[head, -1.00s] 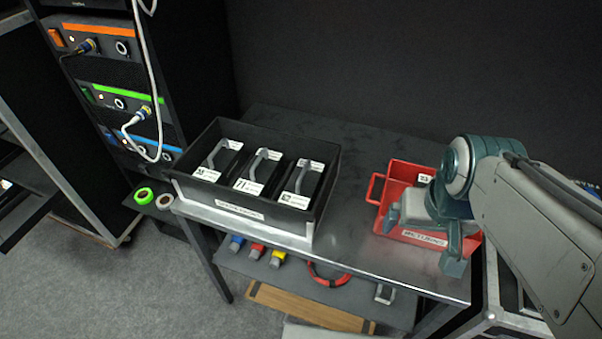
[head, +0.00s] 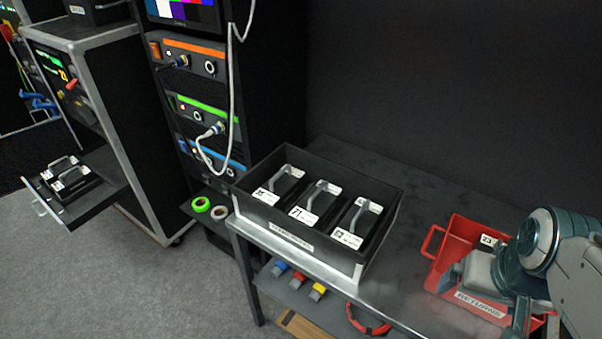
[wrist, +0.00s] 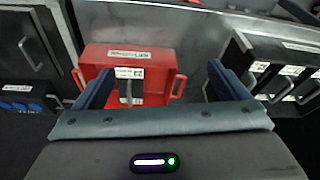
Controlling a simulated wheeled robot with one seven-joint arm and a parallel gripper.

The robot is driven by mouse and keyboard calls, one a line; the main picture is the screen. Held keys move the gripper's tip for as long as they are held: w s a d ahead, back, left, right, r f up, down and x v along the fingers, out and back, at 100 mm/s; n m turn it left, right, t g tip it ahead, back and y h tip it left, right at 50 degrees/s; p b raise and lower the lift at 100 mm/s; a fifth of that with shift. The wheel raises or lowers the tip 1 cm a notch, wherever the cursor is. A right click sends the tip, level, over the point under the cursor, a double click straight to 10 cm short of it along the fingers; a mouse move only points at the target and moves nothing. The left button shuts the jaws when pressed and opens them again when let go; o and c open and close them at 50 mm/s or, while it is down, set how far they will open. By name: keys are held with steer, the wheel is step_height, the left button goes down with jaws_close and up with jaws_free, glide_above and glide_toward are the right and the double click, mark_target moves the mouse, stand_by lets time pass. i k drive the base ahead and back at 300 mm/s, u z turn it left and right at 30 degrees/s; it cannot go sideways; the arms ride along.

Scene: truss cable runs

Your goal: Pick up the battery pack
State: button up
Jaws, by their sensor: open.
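Three black battery packs with grey handles and white labels, among them a middle one (head: 315,201), stand in a black bin (head: 297,241) on the table. Another pack sits in the red returns bin (head: 434,244); its label and handle show in the wrist view (wrist: 130,88). Two more handled packs (head: 67,177) lie in a pulled-out drawer at far left. Which pack the task means, I cannot tell. My gripper (wrist: 162,84) is open and empty, above the red bin, with a finger to each side of the pack in the wrist view. My arm partly hides that pack in the head view.
The table (head: 385,165) is clear between the bins and behind them. A rack (head: 205,110) with a hanging white cable stands left of it. Green tape (head: 201,205) and coloured connectors (head: 298,282) lie lower down. The drawer (head: 95,205) juts out from a case.

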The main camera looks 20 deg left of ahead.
mark_target(280, 186)
steer(key=u, duration=0.75)
steer(key=k, duration=1.1)
steer(key=u, duration=2.15)
steer(key=i, duration=1.85)
steer(key=z, duration=2.75)
